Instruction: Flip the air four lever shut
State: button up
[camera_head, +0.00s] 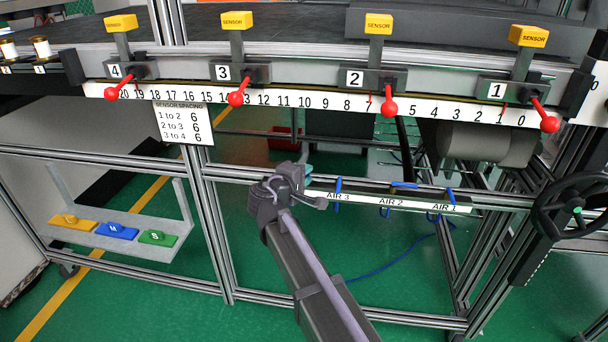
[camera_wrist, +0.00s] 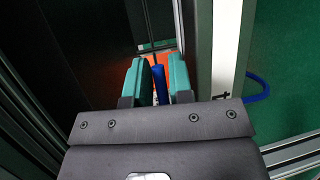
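My gripper (camera_head: 305,174) is at the left end of the white air label strip (camera_head: 368,200) in the head view. The arm and gripper hide the strip's left end, so neither an air four label nor its lever shows there. In the wrist view my gripper's two teal fingers (camera_wrist: 159,68) stand apart. A blue lever (camera_wrist: 158,86) shows in the gap between them, with space on both sides; I cannot tell whether it touches either finger. In the head view, blue levers show at air three (camera_head: 338,188), air two (camera_head: 404,184) and air one (camera_head: 437,217).
The label strip (camera_wrist: 227,62) runs close on the right in the wrist view, with a blue hose (camera_wrist: 258,88) beyond it. A rail with red-knobbed sensor clamps (camera_head: 389,107) runs above. A black handwheel (camera_head: 574,210) is at far right. A shelf with coloured blocks (camera_head: 115,232) is at left.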

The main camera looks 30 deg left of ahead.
jog(key=shift+s, duration=0.1)
jog(key=s+r+p, duration=0.2)
jog(key=s, duration=0.8)
jog(key=shift+s+d, duration=0.2)
jog(key=d+f+m+g+h, duration=0.2)
jog(key=d+f+m+g, duration=0.3)
jog(key=d, duration=0.7)
jog(key=d+f+m+g+h, duration=0.2)
jog(key=d+f+m+g, duration=0.4)
jog(key=d, duration=0.6)
jog(key=d+f+m+g+y, duration=0.2)
jog(key=d+m+g, duration=0.15)
jog(key=d, duration=1.35)
jog(key=d+f+m+g+y, duration=0.15)
jog(key=d+m, duration=0.35)
jog(key=d, duration=1.3)
notch_tip(320, 180, up, 17)
jog(key=a+p, duration=0.1)
jog(key=p, duration=1.6)
jog(key=shift+s+r, duration=0.15)
